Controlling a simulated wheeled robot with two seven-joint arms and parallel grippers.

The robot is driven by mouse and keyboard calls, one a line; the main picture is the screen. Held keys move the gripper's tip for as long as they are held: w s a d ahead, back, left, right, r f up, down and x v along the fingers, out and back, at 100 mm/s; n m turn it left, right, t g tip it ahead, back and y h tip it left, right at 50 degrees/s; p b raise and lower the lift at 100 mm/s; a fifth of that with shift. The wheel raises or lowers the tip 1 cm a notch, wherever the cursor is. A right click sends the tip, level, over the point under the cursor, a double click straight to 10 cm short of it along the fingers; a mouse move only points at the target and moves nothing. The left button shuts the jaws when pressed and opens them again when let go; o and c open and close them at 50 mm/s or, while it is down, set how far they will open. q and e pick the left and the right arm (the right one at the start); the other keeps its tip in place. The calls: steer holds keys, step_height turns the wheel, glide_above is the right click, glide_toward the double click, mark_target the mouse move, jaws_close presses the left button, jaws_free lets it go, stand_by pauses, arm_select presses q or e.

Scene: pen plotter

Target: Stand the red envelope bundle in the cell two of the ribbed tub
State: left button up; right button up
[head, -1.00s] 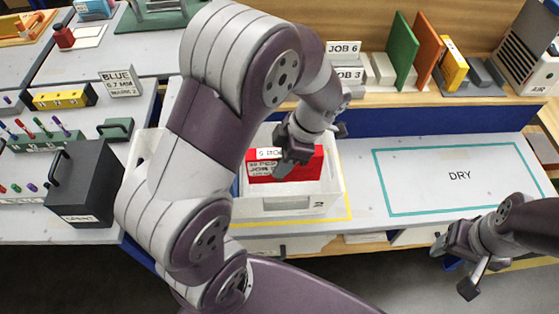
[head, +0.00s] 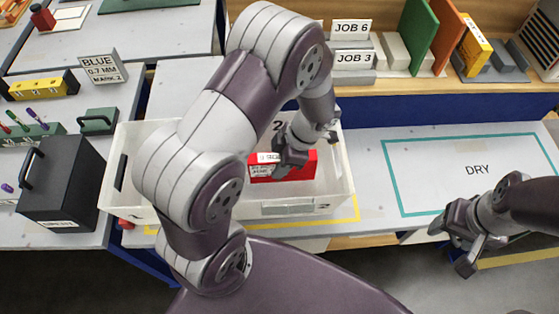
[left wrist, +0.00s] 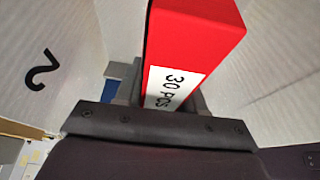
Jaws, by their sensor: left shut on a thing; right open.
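The white ribbed tub (head: 338,200) stands on the bench behind a yellow line. The digit 2 shows on a wall of its right-hand cell, and on a wall in the left wrist view (left wrist: 40,70). The red envelope bundle (head: 307,164), with white labels, is in or over that cell. My left gripper (head: 292,158) is shut on it from above. In the left wrist view the bundle (left wrist: 190,35) lies between pale walls; its lower end is hidden. My left arm covers the tub's middle. My right gripper (head: 455,240) is open and empty at the front right.
A black box (head: 60,185) stands left of the tub. The teal-outlined DRY area (head: 475,172) to the right is clear. Job cards (head: 352,58) and upright coloured boards (head: 415,35) stand on the shelf behind.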

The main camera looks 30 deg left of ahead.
arm_select(q)
steer(key=shift+f+b, duration=0.65)
steer(key=shift+b, duration=0.15)
steer(key=shift+r, duration=0.1)
steer(key=o, duration=1.2)
steer(key=shift+c, duration=0.2)
